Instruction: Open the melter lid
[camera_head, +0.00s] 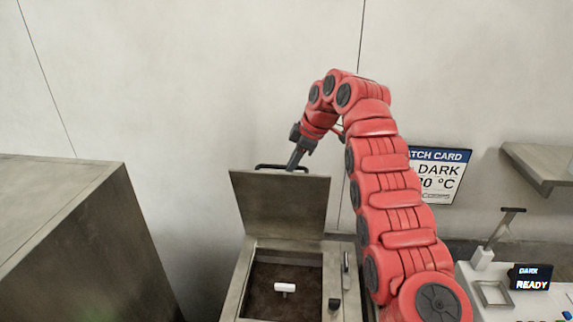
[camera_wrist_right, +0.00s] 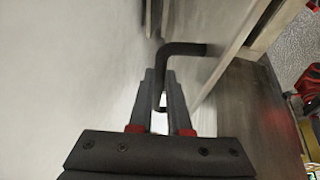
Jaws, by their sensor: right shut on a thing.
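The melter lid (camera_head: 283,203) is a flat metal panel standing roughly upright at the back of the melter (camera_head: 236,290). A dark bar handle (camera_head: 280,167) runs along the lid's top edge. My right gripper (camera_head: 292,166) reaches down to the right end of this handle. In the right wrist view, the jaws (camera_wrist_right: 163,90) are shut on the black handle (camera_wrist_right: 185,48). The melter's opening is uncovered, with dark brown contents (camera_head: 262,285) and a small white piece (camera_head: 284,288) inside. My left gripper is not in view.
A large metal cabinet (camera_head: 70,225) stands at the left. A batch card sign (camera_head: 437,175) hangs on the wall, partly behind my right arm. A white machine with a READY display (camera_head: 530,277) stands at lower right, below a wall shelf (camera_head: 540,165).

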